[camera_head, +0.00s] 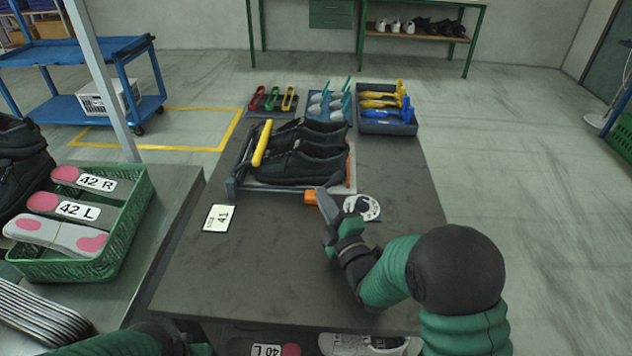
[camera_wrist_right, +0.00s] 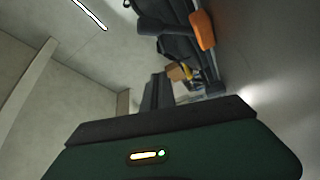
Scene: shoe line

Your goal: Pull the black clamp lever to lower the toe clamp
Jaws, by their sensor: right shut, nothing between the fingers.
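A fixture (camera_head: 233,184) with a grey base holds black shoes (camera_head: 300,163) on the dark table. A yellow bar (camera_head: 262,143) slants along its left side. An orange block (camera_head: 311,197) sits at its front right corner and also shows in the right wrist view (camera_wrist_right: 202,30), beside dark parts. I cannot make out for sure which part is the black clamp lever or the toe clamp. My right gripper (camera_head: 326,205) is shut and empty, close to the right of the orange block; contact is unclear. Of my left arm only a part shows at the bottom left edge.
A white roll (camera_head: 362,208) lies just right of my right gripper. A card marked 41 (camera_head: 220,218) lies front left of the fixture. Trays of tools (camera_head: 388,127) stand at the back. A green crate of insoles (camera_head: 128,222) is at the left. The table's front is clear.

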